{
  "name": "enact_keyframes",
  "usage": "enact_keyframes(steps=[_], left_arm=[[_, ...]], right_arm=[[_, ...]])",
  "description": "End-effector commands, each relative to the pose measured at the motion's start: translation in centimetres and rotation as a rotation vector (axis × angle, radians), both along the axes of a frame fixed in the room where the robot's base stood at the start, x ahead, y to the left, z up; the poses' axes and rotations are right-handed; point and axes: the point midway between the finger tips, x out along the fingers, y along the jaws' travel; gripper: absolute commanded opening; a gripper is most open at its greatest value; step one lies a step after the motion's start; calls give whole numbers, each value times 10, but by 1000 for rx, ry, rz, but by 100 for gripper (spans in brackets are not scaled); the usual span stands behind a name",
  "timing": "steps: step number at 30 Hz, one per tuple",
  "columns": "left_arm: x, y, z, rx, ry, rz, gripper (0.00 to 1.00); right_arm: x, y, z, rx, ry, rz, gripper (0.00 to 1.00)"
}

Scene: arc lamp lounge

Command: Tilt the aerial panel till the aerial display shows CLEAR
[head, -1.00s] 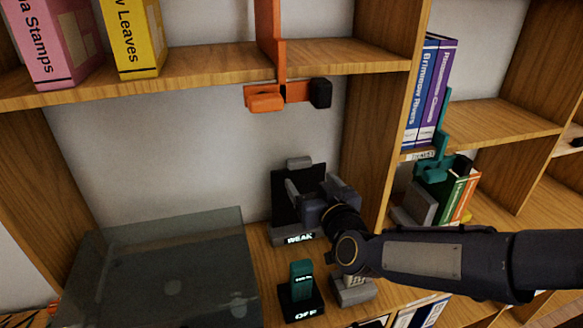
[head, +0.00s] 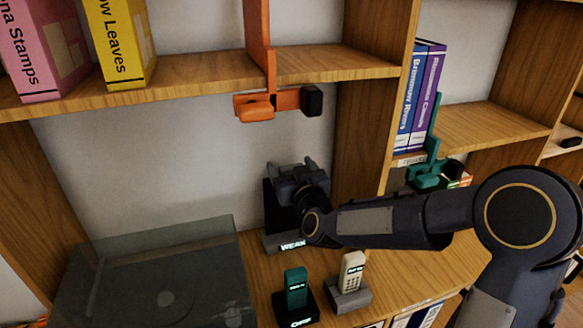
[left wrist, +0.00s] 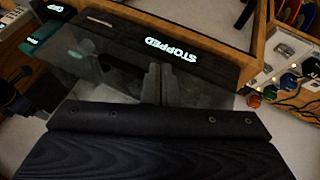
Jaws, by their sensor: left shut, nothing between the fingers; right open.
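The aerial panel (head: 270,205) is a black upright plate on a grey base, at the back of the shelf bay in the head view. The aerial display (head: 291,245) on its base reads WEAK. My right gripper (head: 295,168) is open at the panel's upper part, and its arm comes in from the right. It hides much of the panel's face and top, so I cannot tell whether the fingers touch it. My left gripper (left wrist: 155,85) is shut and empty in the left wrist view, over a dark glassy lid near a display reading STOPPED (left wrist: 171,50).
A smoky-lidded turntable (head: 150,280) fills the left of the bay. A green handset (head: 296,287) and a cream handset (head: 352,270) stand in docks in front of the panel. An orange bracket (head: 270,104) hangs under the upper shelf. Books (head: 420,95) stand right of the divider.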

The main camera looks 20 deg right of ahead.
Motion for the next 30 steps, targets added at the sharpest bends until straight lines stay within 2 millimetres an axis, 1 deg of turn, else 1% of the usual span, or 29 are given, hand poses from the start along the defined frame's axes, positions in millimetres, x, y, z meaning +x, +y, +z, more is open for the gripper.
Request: enact_keyframes(steps=[1,2,15,17,20,23,27,30], left_arm=[[0,0,0,0,0,0,0],[0,0,0,0,0,0,0],[0,0,0,0,0,0,0],[0,0,0,0,0,0,0],[0,0,-8,0,0,0,0],[0,0,-26,0,0,0,0],[0,0,-59,0,0,0,0],[0,0,-79,0,1,0,0]], right_arm=[[0,0,0,0,0,0,76],[0,0,0,0,0,0,72],[0,0,0,0,0,0,15],[0,0,0,0,0,0,14],[-2,0,-4,0,-9,0,13],[-8,-1,-8,0,-40,0,13],[-22,-1,-13,2,-103,1,13],[-31,-1,-14,4,-147,1,13]])
